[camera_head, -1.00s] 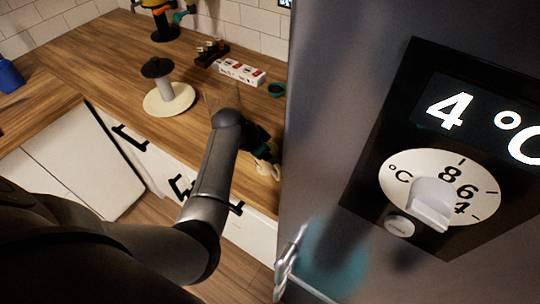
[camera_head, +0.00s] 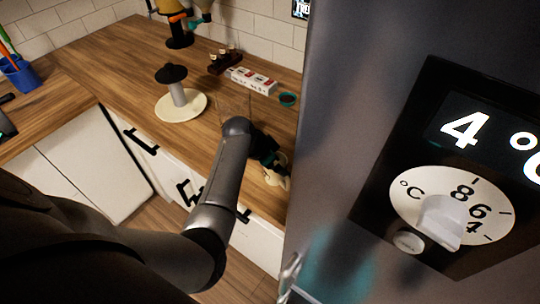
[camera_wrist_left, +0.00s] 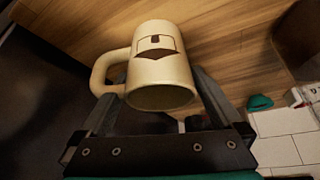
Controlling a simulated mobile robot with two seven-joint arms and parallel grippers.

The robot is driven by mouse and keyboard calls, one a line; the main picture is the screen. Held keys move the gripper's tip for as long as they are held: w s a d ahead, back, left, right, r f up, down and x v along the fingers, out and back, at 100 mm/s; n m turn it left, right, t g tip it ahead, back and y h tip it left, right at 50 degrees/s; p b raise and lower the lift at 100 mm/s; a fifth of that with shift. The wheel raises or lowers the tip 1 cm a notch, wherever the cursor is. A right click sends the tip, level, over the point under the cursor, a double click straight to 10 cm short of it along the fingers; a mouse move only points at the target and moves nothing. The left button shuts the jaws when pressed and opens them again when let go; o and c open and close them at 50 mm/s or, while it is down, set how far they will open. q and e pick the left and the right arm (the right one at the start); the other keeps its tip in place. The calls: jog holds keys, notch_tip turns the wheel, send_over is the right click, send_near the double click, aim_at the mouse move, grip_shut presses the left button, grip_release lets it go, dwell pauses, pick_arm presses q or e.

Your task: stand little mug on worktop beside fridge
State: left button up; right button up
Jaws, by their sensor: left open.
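The little mug (camera_wrist_left: 160,65), cream with a dark face-like print, is at the front edge of the worktop (camera_head: 215,130), right beside the fridge (camera_head: 335,150). It shows small and partly hidden in the head view (camera_head: 277,179). In the left wrist view the picture is inverted, with the mug's rim towards the gripper and its handle at the left. My left gripper (camera_wrist_left: 160,105) is open, its fingers on either side of the mug near the rim. Contact between the fingers and mug is unclear. My right gripper is not in view.
A paper-towel stand (camera_head: 179,100), a red and white box (camera_head: 253,80) and a small teal bowl (camera_head: 288,99) stand farther back on the worktop. The fridge face with its dial (camera_head: 450,210) closes off the right side. Bare wood lies left of my forearm.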

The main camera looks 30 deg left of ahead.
pick_arm(q)
jog(key=p+v, duration=0.2)
jog(key=v, duration=0.9)
jog(key=shift+r, duration=0.25)
